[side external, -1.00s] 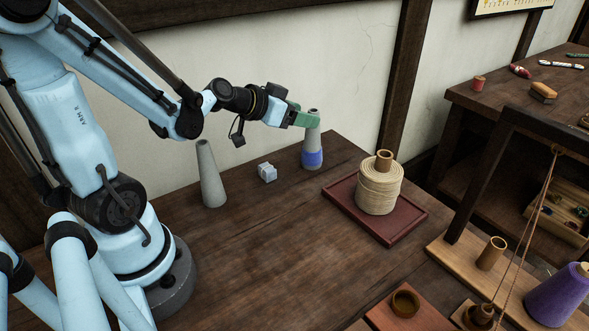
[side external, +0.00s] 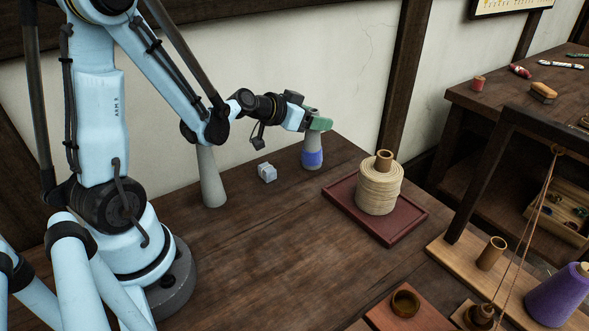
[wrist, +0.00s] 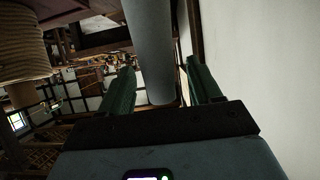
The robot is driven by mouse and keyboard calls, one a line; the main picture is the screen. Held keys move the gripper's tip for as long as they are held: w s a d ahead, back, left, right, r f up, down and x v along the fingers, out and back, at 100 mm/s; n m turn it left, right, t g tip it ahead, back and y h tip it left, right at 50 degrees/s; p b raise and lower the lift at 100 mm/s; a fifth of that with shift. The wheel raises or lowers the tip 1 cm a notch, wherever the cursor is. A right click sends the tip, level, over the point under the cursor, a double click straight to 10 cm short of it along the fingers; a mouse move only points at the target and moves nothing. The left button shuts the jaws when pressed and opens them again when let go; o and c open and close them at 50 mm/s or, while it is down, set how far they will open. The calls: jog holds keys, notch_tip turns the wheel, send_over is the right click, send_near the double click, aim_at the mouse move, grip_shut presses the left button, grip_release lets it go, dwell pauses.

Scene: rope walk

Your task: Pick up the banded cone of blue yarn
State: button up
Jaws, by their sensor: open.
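The banded cone (side external: 312,158) is grey with a blue band low on its body, and stands upright on the table near the wall. My gripper (side external: 320,124) has green fingers and is at the cone's upper part, hiding its top in the side view. In the wrist view, the grey cone (wrist: 152,50) reaches down between the two spread fingers of my gripper (wrist: 161,68). Gaps show on both sides, and the jaws are open. The blue band does not show in the wrist view.
A plain grey cone (side external: 211,180) and a small pale block (side external: 267,172) stand left of the banded cone. A dark red tray (side external: 400,232) with a wound cream spool (side external: 379,190) is to its right. The wall (side external: 350,70) is close behind. The front table is clear.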

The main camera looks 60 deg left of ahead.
jog(key=shift+x, duration=1)
grip_shut()
